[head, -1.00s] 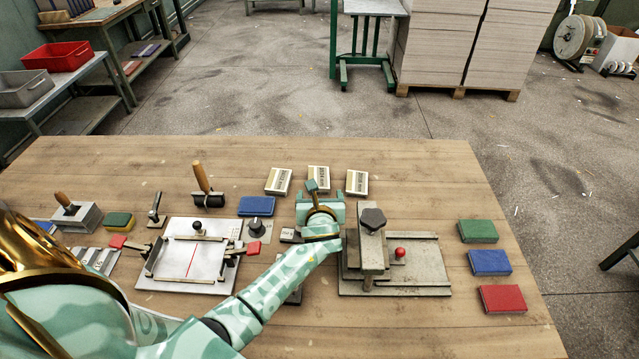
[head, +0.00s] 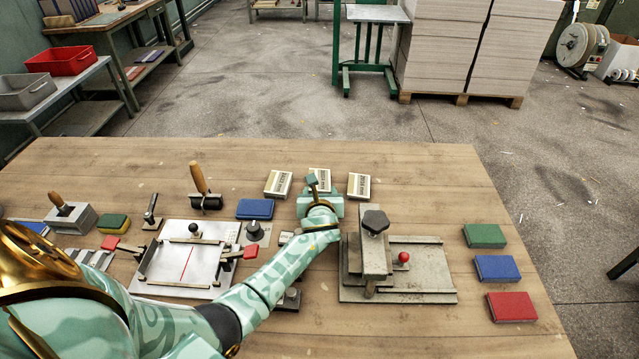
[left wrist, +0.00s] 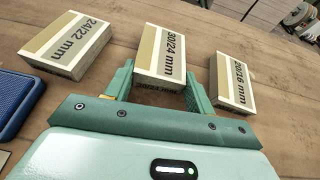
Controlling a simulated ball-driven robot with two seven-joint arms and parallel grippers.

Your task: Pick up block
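Three pale blocks with printed labels lie in a row near the far side of the table. The middle block (left wrist: 160,52) reads "30/24 mm" and also shows in the head view (head: 320,174). The left block (left wrist: 68,44) reads "24/22 mm"; the right block (left wrist: 232,82) appears to read "20/16 mm". My left gripper (left wrist: 163,76) is open, its green fingers on either side of the middle block's near end. I cannot tell whether they touch it. In the head view, my left gripper (head: 321,188) partly covers that block's near end. My right gripper is not in view.
A blue pad (head: 255,209) lies left of the blocks, near an upright-handled roller (head: 203,191). A metal clamp fixture (head: 376,255) stands to the near right. Green (head: 484,236), blue (head: 497,268) and red (head: 511,306) pads lie at the right edge. Table right of the blocks is clear.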

